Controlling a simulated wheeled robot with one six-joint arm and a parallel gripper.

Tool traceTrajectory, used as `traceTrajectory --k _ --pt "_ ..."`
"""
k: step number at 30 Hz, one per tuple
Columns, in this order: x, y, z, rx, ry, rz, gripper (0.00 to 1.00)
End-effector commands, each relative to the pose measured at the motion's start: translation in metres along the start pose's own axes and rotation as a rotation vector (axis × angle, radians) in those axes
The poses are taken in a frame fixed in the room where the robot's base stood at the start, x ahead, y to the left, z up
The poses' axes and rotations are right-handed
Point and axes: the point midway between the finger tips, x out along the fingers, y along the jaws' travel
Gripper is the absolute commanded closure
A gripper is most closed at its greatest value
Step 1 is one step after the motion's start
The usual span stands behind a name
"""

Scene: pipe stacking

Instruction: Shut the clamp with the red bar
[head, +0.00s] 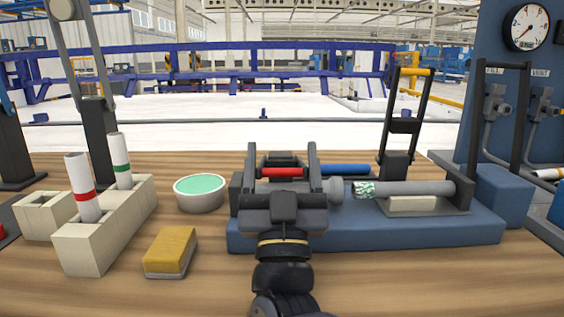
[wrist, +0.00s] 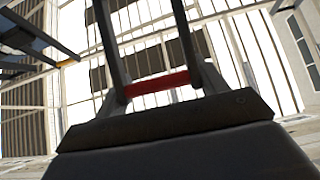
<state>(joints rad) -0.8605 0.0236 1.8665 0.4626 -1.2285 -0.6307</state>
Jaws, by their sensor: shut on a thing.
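The red bar (head: 282,173) is low, level with the top of the blue fixture (head: 380,236), at its left end. My gripper (head: 283,190) is at the bar and shut on it; the jaws' contact is partly hidden by my wrist. In the wrist view the red bar (wrist: 158,84) lies crosswise between two dark uprights, just above the dark slab at the bottom. The clamp's dark body (head: 280,158) shows behind the bar. A grey pipe (head: 415,188) lies along the fixture, its left part hidden behind my gripper.
A clamp with a yellow bar (head: 414,72) stands upright on the right. A blue bar (head: 345,169) lies low behind the pipe. To the left are a teal-filled bowl (head: 200,192), a yellow sponge-like block (head: 170,252) and a beige rack (head: 85,245) with two banded white pipes. Bare table lies at the front.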

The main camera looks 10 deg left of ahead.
Motion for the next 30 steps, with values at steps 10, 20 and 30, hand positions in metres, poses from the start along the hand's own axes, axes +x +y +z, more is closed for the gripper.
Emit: traceTrajectory --k 10,20,30 --pt "-0.001 0.0 -0.002 0.002 0.007 0.0 0.73" --pt "-0.001 0.0 -0.001 0.001 0.004 0.0 0.18" --pt "-0.012 -0.001 -0.002 0.001 0.002 -0.002 0.18"
